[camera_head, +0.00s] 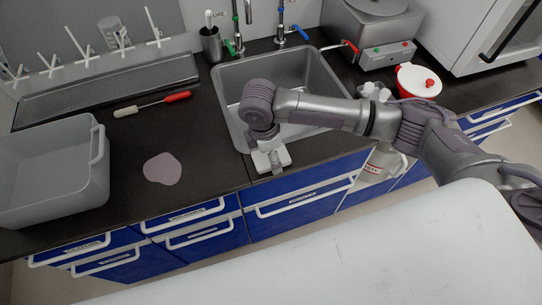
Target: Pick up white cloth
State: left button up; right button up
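My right arm reaches in from the right across the sink. Its gripper (271,159) points down at the counter's front edge, just in front of the sink. Pale grey-white shapes show at its tip, and I cannot tell fingers from any cloth there. Whether it is open or shut is not clear. No plainly recognisable white cloth shows. A flat pinkish-grey patch (162,169) lies on the dark counter left of the gripper, apart from it; it may be a spill. My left gripper is out of view.
A grey bin (60,180) stands at the left, with a red-handled tool (152,104) behind it. The steel sink (235,85) lies under my arm. The counter around the patch is clear.

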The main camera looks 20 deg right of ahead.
jog(key=c, duration=0.7)
jog(key=shift+o, duration=0.2)
jog(key=shift+r, duration=0.15)
